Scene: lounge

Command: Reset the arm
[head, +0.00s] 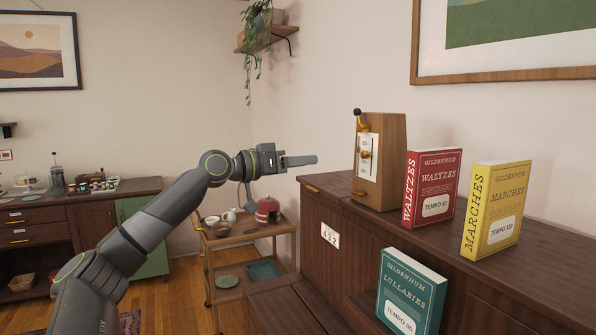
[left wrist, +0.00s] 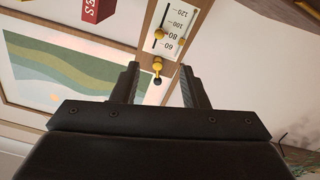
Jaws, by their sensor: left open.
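My left gripper (head: 300,161) reaches in from the left in the head view, raised in front of a wooden metronome (head: 392,160) on the cabinet top. In the left wrist view the gripper (left wrist: 160,85) is open and empty, its two fingers apart. The metronome's scale plate (left wrist: 174,33) shows beyond the fingers, with yellow sliders and a dark-tipped yellow knob (left wrist: 157,66). In the head view there is a gap between the fingertips and the metronome. My right gripper is in neither view.
A red Waltzes book (head: 433,188) and a yellow Marches book (head: 495,211) stand on the cabinet (head: 545,262). A teal Lullabies book (head: 411,292) stands lower. A wooden cart (head: 227,240) with dishes is behind my arm. A hanging plant shelf (head: 268,42) is above.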

